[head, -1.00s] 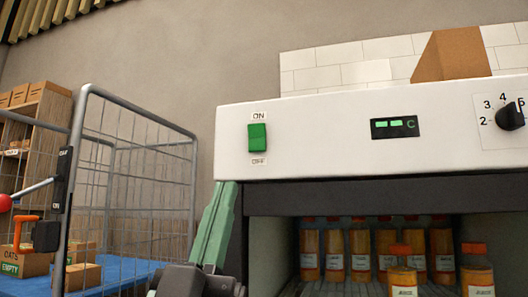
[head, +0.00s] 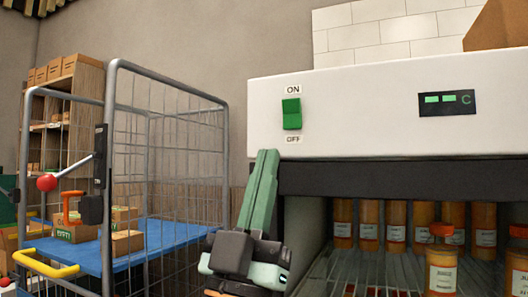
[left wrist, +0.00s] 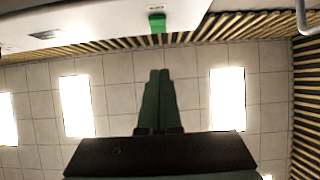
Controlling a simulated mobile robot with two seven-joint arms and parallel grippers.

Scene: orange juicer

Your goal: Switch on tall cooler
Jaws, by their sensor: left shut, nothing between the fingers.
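The tall cooler (head: 400,150) has a white top panel with a green rocker switch (head: 291,114) between ON and OFF labels. A small display (head: 446,102) on the panel shows green marks and a C. The switch also shows at the top of the left wrist view (left wrist: 157,22). My left gripper (head: 268,154) points up, shut and empty, with its tips below and a little left of the switch. In the left wrist view my fingers (left wrist: 158,75) are together and apart from the switch. My right gripper is not in view.
A grey wire cage trolley (head: 165,100) with a blue shelf and boxes stands left of the cooler. A red-knobbed lever (head: 47,182) sticks out by it. Orange juice bottles (head: 441,265) stand inside the cooler below the panel.

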